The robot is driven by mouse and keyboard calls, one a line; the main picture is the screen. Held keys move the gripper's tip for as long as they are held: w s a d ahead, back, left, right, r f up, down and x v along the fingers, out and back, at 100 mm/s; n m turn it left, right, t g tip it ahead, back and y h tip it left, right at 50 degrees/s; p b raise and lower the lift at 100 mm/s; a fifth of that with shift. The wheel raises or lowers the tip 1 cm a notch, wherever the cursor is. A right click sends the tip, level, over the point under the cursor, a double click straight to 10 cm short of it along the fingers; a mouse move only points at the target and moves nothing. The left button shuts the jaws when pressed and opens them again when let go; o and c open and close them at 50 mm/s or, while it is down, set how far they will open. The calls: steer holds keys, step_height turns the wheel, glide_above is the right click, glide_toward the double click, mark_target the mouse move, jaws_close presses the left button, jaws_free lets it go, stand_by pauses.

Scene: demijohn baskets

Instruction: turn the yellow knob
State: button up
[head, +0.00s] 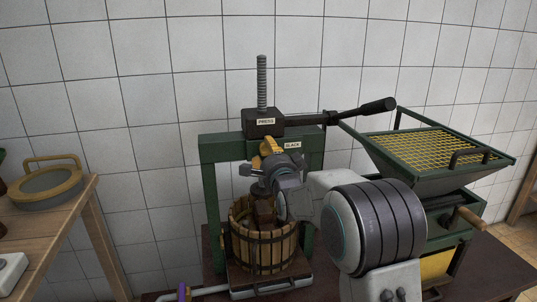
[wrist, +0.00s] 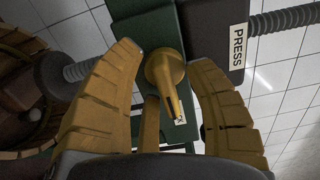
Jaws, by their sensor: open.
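The yellow knob (wrist: 165,74) is in the middle of the wrist view, with a rounded head and a tapering pointer toward the lower right. It sits at the green frame (wrist: 152,27) of the press. My gripper (wrist: 165,58) is open, with one tan finger on each side of the knob and a visible gap at both sides. There I cannot separate the knob from the yellow fingers. The pointer partly hides a small label in the wrist view.
The black press head (head: 264,122) carries a threaded screw and a long lever (head: 365,112). A slatted wooden basket (head: 262,245) stands below. A green hopper with yellow mesh (head: 428,143) is at right. A wooden shelf (head: 50,222) with a round sieve (head: 47,183) is at left.

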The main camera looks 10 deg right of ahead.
jaws_close()
stand_by(0.3)
steer(key=shift+f+n+b, duration=0.1)
steer(key=shift+n+b, duration=0.3)
steer(key=shift+b, duration=0.55)
steer(key=n+b, duration=0.2)
steer(key=b, duration=0.1)
steer(key=n+b, duration=0.2)
steer(key=b, duration=0.1)
steer(key=shift+d+f+n, duration=0.15)
steer(key=shift+f+n, duration=0.05)
steer(key=shift+n, duration=0.2)
steer(key=n+b, duration=0.3)
steer(key=b, duration=0.3)
steer(key=shift+n, duration=0.3)
steer(key=n+b, duration=0.2)
steer(key=n, duration=0.1)
steer(key=shift+r+n+b, duration=0.3)
steer(key=shift+r+b, duration=0.05)
steer(key=shift+b, duration=0.05)
steer(key=n, duration=0.3)
steer(key=n+b, duration=0.1)
steer(key=shift+r+n, duration=0.25)
steer(key=shift+n, duration=0.45)
